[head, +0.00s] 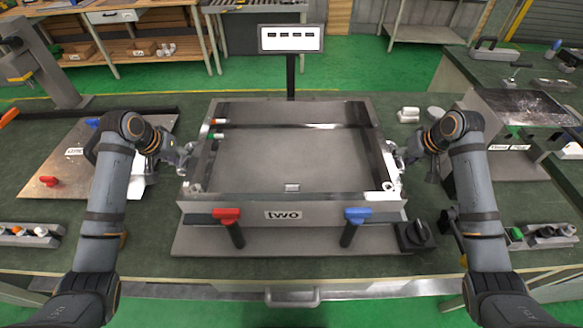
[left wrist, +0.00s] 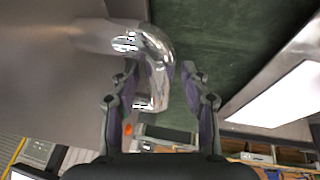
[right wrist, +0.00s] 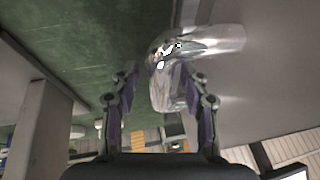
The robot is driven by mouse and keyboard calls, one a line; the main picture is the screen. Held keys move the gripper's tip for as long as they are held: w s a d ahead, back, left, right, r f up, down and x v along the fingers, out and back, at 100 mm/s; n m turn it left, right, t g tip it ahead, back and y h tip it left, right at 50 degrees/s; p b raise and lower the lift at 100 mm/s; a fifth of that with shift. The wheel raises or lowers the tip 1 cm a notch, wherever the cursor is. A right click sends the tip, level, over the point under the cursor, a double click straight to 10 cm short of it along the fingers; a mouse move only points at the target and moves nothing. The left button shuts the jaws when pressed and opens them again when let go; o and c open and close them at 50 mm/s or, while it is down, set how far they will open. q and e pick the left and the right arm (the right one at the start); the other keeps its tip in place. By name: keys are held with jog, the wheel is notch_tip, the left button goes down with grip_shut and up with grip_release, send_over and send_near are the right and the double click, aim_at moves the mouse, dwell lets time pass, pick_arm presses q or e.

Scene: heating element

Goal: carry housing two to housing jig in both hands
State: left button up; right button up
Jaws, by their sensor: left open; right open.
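Housing two (head: 283,214) is a large open grey metal box with a "two" label on its front wall, in the middle of the head view. It sits over a grey base plate (head: 300,241), with a red-handled clamp (head: 227,214) and a blue-handled clamp (head: 358,215) at its front. My left gripper (head: 186,156) is open at the left wall, its fingers either side of a chrome handle (left wrist: 157,68). My right gripper (head: 398,158) is open at the right wall, its fingers around a similar chrome handle (right wrist: 168,75). No sign labels the housing jig in view.
A metal plate (head: 80,150) lies at the left. A raised metal stand (head: 510,145) is at the right. A black knob box (head: 410,237) sits by the front right corner. A sign on a post (head: 291,39) stands behind the housing.

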pick_arm(q)
jog(key=v, duration=1.2)
pick_arm(e)
jog(key=v, duration=1.2)
